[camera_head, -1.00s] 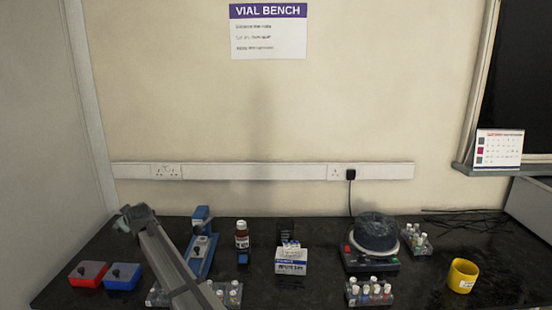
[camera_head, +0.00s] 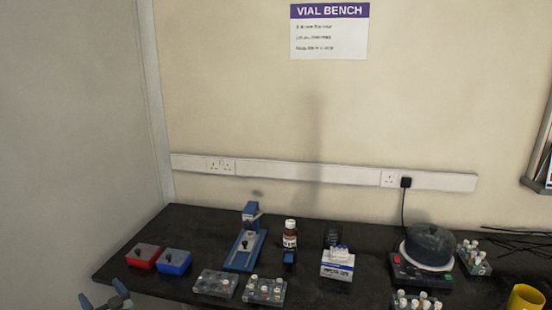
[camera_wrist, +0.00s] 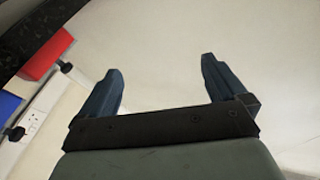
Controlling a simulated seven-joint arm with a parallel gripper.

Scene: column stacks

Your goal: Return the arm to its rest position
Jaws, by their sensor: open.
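My gripper (camera_head: 106,301) shows at the bottom left of the head view, in front of the bench's near left edge. In the wrist view my gripper (camera_wrist: 162,88) has its two blue fingers wide apart with nothing between them. The gripper is apart from everything on the bench. The rest of my arm is out of the head view.
The dark bench (camera_head: 190,225) holds a red box (camera_head: 143,257), a blue box (camera_head: 174,263), a blue stand (camera_head: 245,250), a brown bottle (camera_head: 290,236), vial racks (camera_head: 264,291), a white carton (camera_head: 338,264), a round dark machine (camera_head: 428,250) and a yellow cup (camera_head: 525,299).

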